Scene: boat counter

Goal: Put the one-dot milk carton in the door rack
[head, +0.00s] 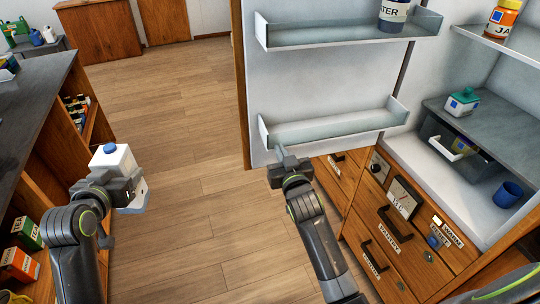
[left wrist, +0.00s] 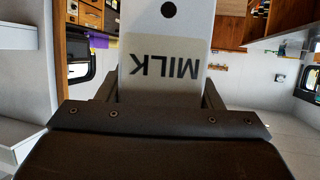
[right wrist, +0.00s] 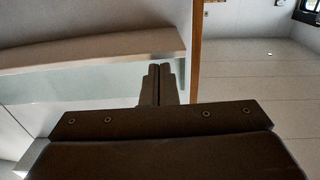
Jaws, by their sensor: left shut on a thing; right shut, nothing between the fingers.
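The milk carton (head: 117,160) is white with a blue cap. In the left wrist view the carton (left wrist: 166,62) shows the word MILK upside down and one black dot. My left gripper (head: 125,187) is shut on it and holds it in the air over the floor, left of the open fridge door. The door (head: 320,75) carries an upper rack (head: 345,35) and an empty lower rack (head: 330,128). My right gripper (head: 284,160) is shut and empty just below the lower rack's front; its fingertips (right wrist: 158,85) also show in the right wrist view.
A bottle (head: 393,14) stands in the upper rack. Inside the fridge are a jar (head: 502,18), a teal-topped carton (head: 462,102) and a blue cup (head: 507,194). Labelled drawers (head: 385,230) lie below right. A counter (head: 35,100) bounds the left; wooden floor lies between.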

